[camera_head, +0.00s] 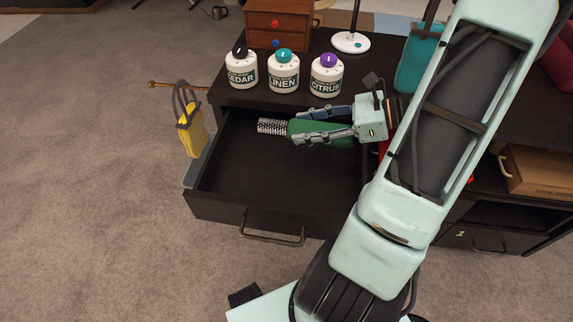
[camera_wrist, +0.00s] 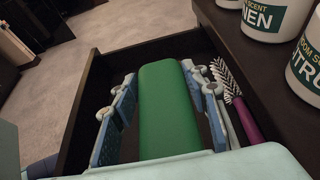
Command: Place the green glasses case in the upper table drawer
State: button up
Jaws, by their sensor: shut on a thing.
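The green glasses case (camera_head: 318,130) is between the fingers of my gripper (camera_head: 318,126), which is shut on it. It is a long rounded green block in the wrist view (camera_wrist: 168,105), with a finger on each side. The upper table drawer (camera_head: 262,190) is pulled out, and the case is over its back right part. I cannot tell whether the case touches the drawer floor. A brush with white and dark bristles (camera_head: 271,126) lies in the drawer near the case; its purple handle shows in the wrist view (camera_wrist: 247,120).
White CEDAR (camera_head: 241,72), LINEN (camera_head: 283,75) and CITRUS (camera_head: 326,78) jars stand on the table behind the drawer. A yellow bag (camera_head: 192,135) hangs at the drawer's left. A small wooden chest (camera_head: 278,22) is behind. The drawer's front and left floor is clear.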

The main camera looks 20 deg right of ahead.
jog(key=shift+s+d+f, duration=0.2)
jog(key=shift+s+d, duration=0.4)
jog(key=shift+s, duration=0.35)
jog(key=w+a+f+b, duration=0.4)
jog(key=w+a+f, duration=0.1)
jog(key=w, duration=0.2)
jog(key=b, duration=0.1)
send_over(269, 154)
jog(key=f, duration=0.4)
jog(key=shift+s+d, duration=0.15)
jog(key=shift+s, duration=0.15)
jog(key=shift+w+f+b, duration=0.15)
jog(key=shift+f+b, duration=0.25)
jog(key=shift+f, duration=0.55)
jog(key=shift+w+f+b, duration=0.1)
jog(key=shift+f+b, duration=0.3)
jog(key=shift+f, duration=0.5)
jog(key=shift+f, duration=0.2)
jog(key=o, duration=1.2)
